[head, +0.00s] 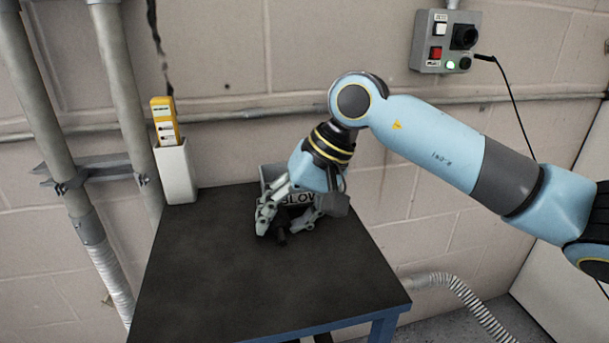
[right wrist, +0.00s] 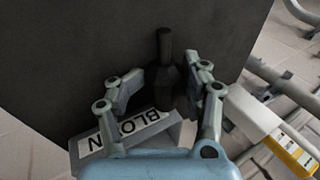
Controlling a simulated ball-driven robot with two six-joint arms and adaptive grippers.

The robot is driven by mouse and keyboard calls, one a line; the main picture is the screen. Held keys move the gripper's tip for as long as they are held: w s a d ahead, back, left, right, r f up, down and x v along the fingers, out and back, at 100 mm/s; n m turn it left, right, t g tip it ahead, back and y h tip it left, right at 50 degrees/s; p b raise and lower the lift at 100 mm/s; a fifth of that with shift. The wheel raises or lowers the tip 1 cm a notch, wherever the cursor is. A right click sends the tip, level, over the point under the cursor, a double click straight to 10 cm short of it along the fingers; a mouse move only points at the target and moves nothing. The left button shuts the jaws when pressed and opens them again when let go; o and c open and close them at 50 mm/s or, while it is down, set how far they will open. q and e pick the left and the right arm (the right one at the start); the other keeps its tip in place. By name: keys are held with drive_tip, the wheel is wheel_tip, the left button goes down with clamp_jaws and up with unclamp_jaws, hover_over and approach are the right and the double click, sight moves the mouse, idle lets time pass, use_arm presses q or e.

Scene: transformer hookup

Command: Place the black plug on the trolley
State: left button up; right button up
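The black plug (right wrist: 165,80) shows in the right wrist view, between the fingers of my right gripper (right wrist: 166,78). The finger pads lie against its wide part, and its narrow end sticks out beyond them. In the head view the plug (head: 281,237) is a small dark shape under my right gripper (head: 288,222), low over the black top. Whether it touches the top is hard to tell. A black-topped stand with a blue frame (head: 225,285) fills the lower middle; it is the only trolley-like thing in view. My left gripper is not in view.
A grey bin labelled BLOWN (right wrist: 170,128) stands at the stand's back edge, close behind the gripper. A white holder (head: 176,173) with a yellow tester (head: 164,120) is at the back left corner. A grey control box (head: 445,42) is on the wall. The stand's front is clear.

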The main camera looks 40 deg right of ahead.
drive_tip(key=v, duration=0.7)
drive_tip(key=shift+r+p, duration=0.35)
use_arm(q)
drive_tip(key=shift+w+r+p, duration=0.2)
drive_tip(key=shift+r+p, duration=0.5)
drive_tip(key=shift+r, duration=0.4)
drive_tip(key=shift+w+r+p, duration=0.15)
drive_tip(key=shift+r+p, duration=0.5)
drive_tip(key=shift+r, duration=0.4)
use_arm(e)
drive_tip(key=shift+v, duration=2.55)
